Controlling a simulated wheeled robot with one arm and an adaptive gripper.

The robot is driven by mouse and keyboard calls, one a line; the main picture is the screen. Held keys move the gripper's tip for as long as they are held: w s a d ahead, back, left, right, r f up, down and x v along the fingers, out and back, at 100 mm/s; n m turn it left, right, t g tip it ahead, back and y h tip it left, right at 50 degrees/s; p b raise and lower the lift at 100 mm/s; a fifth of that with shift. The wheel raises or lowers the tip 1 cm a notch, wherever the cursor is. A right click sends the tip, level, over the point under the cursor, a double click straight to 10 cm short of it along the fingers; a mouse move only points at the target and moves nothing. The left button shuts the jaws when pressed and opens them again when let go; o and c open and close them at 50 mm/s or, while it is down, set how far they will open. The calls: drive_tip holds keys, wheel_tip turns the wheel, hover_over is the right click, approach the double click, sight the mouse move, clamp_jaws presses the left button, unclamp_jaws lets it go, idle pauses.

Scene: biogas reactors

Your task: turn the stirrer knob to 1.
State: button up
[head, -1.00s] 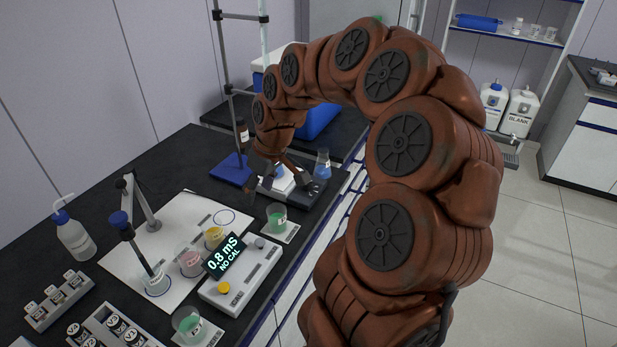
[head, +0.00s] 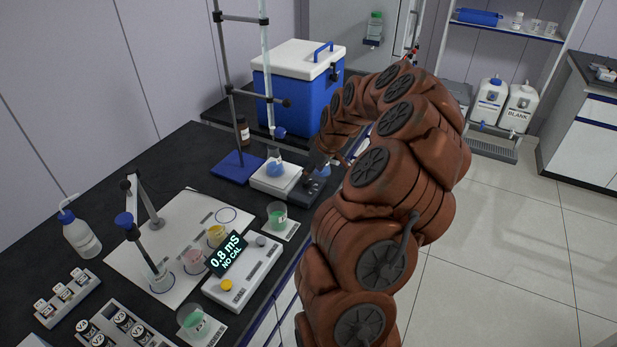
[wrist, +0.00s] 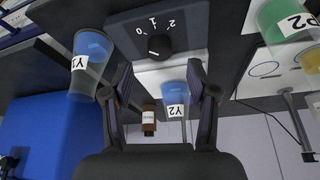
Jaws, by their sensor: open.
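The stirrer (head: 272,180) has a white top plate and a dark front panel (wrist: 185,38). Its dark round knob (wrist: 160,46) shows in the wrist view below a scale marked 0, 1 and 2. A small white mark is on the knob's lower left; which number it points to is unclear. A flask of blue liquid (head: 275,166) stands on the plate; its label Y2 (wrist: 175,95) shows in the wrist view. My gripper (wrist: 161,68) is open, its fingers on either side below the knob, apart from it. In the head view my arm partly hides the panel.
A blue vessel labelled Y1 (wrist: 90,62) stands close beside the panel. A beaker of green liquid (head: 277,215) is on the other side. A stand (head: 238,165) and a blue cooler (head: 290,95) are behind. A meter (head: 243,273) is nearer.

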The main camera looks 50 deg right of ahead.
drive_tip(key=shift+p+x, duration=0.75)
drive_tip(key=shift+x, duration=1.65)
drive_tip(key=shift+d, duration=0.1)
clamp_jaws()
